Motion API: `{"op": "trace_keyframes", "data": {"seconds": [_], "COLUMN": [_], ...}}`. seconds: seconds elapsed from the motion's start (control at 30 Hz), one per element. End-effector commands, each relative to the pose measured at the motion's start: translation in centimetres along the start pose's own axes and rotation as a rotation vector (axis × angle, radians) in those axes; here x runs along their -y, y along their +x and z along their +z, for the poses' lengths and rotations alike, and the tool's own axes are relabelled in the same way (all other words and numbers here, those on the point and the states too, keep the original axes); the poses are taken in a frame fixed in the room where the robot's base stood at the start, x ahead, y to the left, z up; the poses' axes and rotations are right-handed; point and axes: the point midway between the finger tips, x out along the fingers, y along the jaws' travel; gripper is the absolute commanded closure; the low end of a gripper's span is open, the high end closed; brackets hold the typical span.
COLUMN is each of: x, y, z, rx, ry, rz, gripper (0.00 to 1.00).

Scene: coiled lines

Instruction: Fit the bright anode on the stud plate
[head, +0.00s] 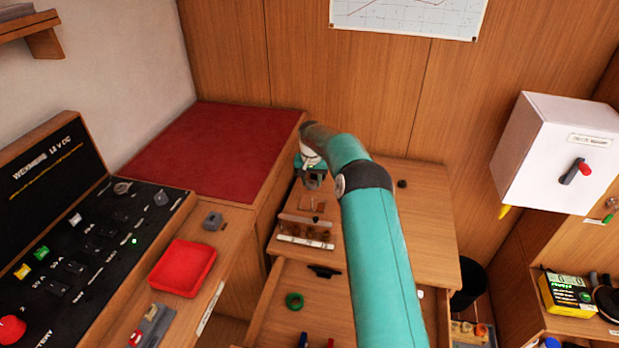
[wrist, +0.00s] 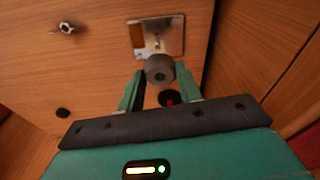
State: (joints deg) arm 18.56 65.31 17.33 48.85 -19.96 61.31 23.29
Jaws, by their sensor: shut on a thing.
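My gripper (wrist: 160,82) is shut on a grey cylinder with a dark hole in its end, which I take to be the anode (wrist: 160,69). It sits between the two teal fingertips. It looks dull grey here. In the head view my gripper (head: 313,182) is above the desk's left part, just behind a small plate (head: 311,206). The anode cannot be made out there.
A small rack (head: 305,239) stands in front of the plate. An open drawer with a green ring (head: 294,300) is below it. A black knob (head: 402,183) is on the desk's right; the wood around it is clear. A red tray (head: 183,268) is at left.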

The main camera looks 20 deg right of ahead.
Motion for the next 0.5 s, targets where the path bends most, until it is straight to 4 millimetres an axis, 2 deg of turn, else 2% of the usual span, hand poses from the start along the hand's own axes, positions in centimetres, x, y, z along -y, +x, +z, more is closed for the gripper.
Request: {"op": "trace_keyframes", "data": {"seconds": [0.5], "x": [-0.1], "y": [3.8], "z": [0.6], "rx": [0.001], "ry": [-0.001], "rz": [0.001], "gripper": [0.91]}}
